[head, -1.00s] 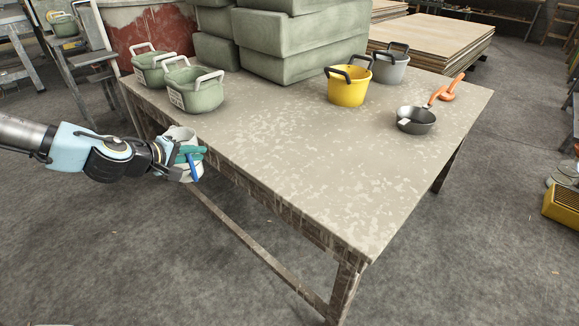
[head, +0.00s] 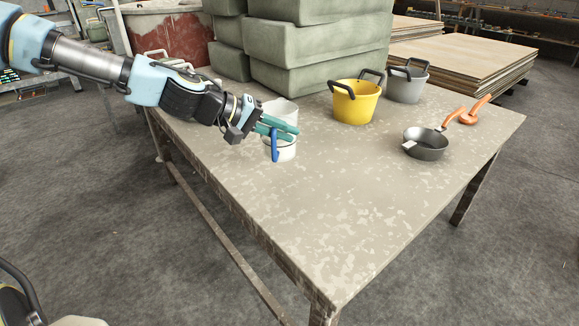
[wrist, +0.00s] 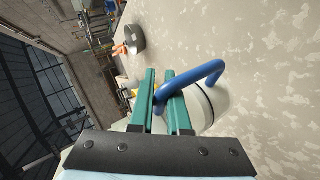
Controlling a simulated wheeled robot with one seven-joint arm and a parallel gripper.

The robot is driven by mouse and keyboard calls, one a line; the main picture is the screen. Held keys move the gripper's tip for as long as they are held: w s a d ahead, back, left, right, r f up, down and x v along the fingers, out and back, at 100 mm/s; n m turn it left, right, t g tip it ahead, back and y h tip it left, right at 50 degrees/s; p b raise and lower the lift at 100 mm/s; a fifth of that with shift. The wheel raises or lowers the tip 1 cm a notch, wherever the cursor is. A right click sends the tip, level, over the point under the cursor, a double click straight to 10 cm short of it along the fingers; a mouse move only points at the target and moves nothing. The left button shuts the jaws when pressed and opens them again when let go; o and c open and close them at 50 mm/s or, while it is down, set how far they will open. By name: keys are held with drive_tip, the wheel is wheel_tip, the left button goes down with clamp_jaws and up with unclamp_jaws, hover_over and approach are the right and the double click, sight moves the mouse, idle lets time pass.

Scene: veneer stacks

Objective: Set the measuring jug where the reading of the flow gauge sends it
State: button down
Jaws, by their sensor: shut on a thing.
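The measuring jug (head: 284,153) is white with a blue handle (head: 275,144). My gripper (head: 284,128) is shut on the handle, its green fingers crossing in front of the jug's upper part. In the head view the jug appears over the left part of the table, roughly upright; I cannot tell whether its base touches the top. In the wrist view the handle (wrist: 206,82) passes between the fingers (wrist: 161,76), and the white body (wrist: 217,104) shows behind it. I make out no flow gauge in either view.
A yellow tub (head: 354,104), a grey tub (head: 407,86), a dark pan (head: 426,147) and an orange item (head: 474,114) stand along the table's far and right sides. Green blocks (head: 315,45) are stacked behind. The table's front and middle (head: 350,200) are clear.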

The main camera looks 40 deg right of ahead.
drive_tip(key=shift+f, duration=3.8)
drive_tip(key=c, duration=0.9)
unclamp_jaws()
drive_tip(key=shift+w+a, duration=0.1)
drive_tip(key=shift+a, duration=0.05)
drive_tip(key=shift+w+a+r, duration=0.15)
drive_tip(key=shift+a+r, duration=0.1)
drive_tip(key=shift+a, duration=0.05)
drive_tip(key=p+v, duration=0.3)
drive_tip(key=p, duration=0.1)
drive_tip(key=p+v, duration=0.3)
drive_tip(key=p, duration=0.1)
drive_tip(key=p+v, duration=0.4)
drive_tip(key=shift+w+d+r+p, duration=0.25)
drive_tip(key=shift+w+r+p, duration=0.05)
drive_tip(key=shift+r, duration=0.15)
drive_tip(key=shift+a+p, duration=0.1)
drive_tip(key=shift+p, duration=0.55)
